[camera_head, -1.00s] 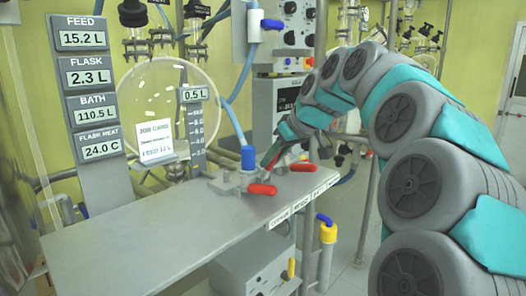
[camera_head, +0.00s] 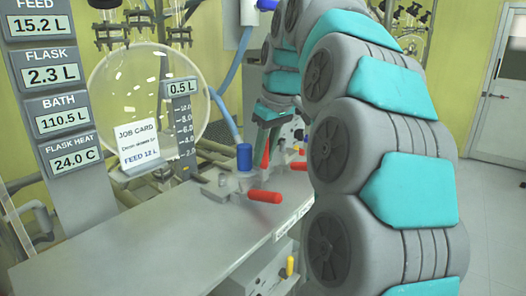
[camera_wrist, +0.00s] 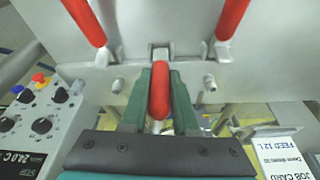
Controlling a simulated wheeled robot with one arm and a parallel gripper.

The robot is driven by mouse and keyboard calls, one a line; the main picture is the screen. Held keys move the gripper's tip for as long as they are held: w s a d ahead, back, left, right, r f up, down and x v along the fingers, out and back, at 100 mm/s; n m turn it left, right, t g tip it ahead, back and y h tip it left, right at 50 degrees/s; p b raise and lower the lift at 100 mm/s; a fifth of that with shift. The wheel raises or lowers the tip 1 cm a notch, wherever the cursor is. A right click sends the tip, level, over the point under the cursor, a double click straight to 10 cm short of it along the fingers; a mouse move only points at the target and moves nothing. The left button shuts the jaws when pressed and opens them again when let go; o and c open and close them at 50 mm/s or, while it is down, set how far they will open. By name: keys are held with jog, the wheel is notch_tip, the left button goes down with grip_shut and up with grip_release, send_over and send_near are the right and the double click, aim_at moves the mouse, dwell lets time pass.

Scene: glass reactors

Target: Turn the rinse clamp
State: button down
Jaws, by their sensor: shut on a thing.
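Three clamps with red handles sit along the bench's front edge. The middle red handle (camera_wrist: 160,92) lies between the green fingers of my gripper (camera_wrist: 160,75) in the wrist view, and the fingers are shut on it. In the head view this handle (camera_head: 266,154) stands upright below my gripper (camera_head: 268,125). The near red handle (camera_head: 264,196) lies flat over the edge, and the far one (camera_head: 299,166) shows beyond, partly behind my arm. The labels on the bench edge are mostly hidden or too small to read, so I cannot tell which clamp is marked rinse.
The grey bench top (camera_head: 130,240) is clear at the left. A blue cylinder (camera_head: 244,157) stands behind the clamps. A large glass flask (camera_head: 110,85), a job card (camera_head: 138,143) and readout panels (camera_head: 50,77) are at the back left. Control knobs (camera_wrist: 35,110) lie left in the wrist view.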

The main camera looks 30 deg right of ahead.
jog(key=shift+r, duration=0.1)
jog(key=c, duration=0.7)
grip_release()
